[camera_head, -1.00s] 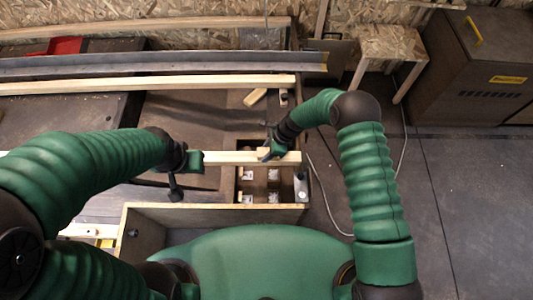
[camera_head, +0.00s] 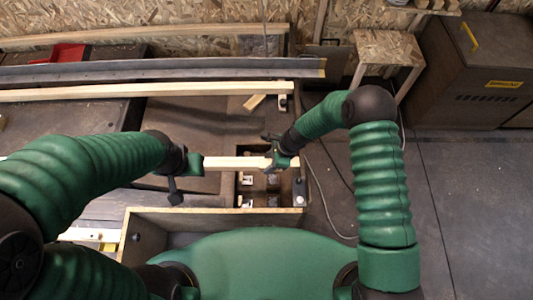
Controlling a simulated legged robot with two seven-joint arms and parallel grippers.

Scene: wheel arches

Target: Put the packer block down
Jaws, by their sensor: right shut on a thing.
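My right gripper (camera_head: 280,156) is shut at the right end of the near pale batten (camera_head: 235,163). The packer block in its jaws is mostly hidden by the fingers, and I cannot tell whether it touches the batten. My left gripper (camera_head: 188,166) is beside the same batten, further left; its jaws are not clear. A loose pale wood block (camera_head: 254,102) lies tilted on the dark bed behind my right gripper.
Below the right gripper is a dark recess with several pale fittings (camera_head: 246,180). A wooden box edge (camera_head: 215,211) runs in front. Another long batten (camera_head: 160,91) and a grey metal rail (camera_head: 170,70) lie behind. The floor (camera_head: 475,200) at right is clear.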

